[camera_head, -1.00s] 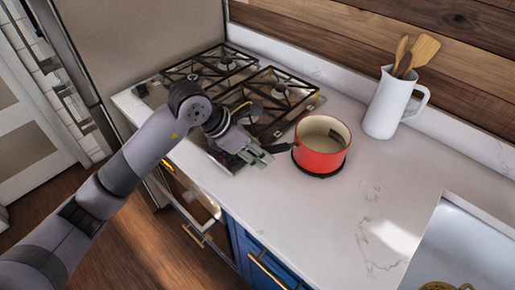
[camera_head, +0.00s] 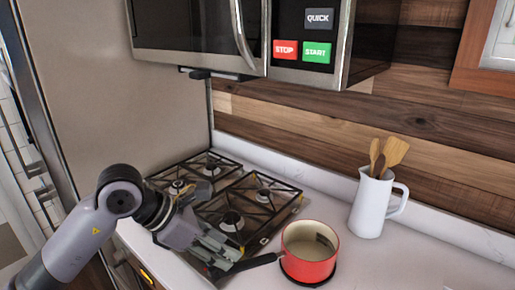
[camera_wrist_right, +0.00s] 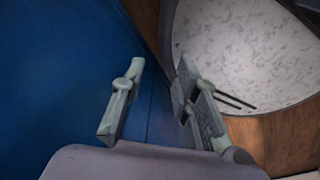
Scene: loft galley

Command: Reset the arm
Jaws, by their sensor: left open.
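My left arm comes in from the lower left in the head view. Its gripper (camera_head: 232,257) is open and empty, low in front of the stove and close to the black handle of a red pot (camera_head: 308,268). I cannot tell whether the fingers touch the handle. The pot stands upright on a dark round base on the counter, right of the stove. My right gripper (camera_wrist_right: 156,108) shows only in the right wrist view. Its two fingers are apart with nothing between them.
The gas stove (camera_head: 235,205) has black grates. A white pitcher (camera_head: 370,207) with wooden utensils stands behind the pot. A microwave (camera_head: 200,30) hangs above. A blue surface (camera_wrist_right: 65,85) and a round pale surface with a brown rim (camera_wrist_right: 240,50) lie near my right gripper.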

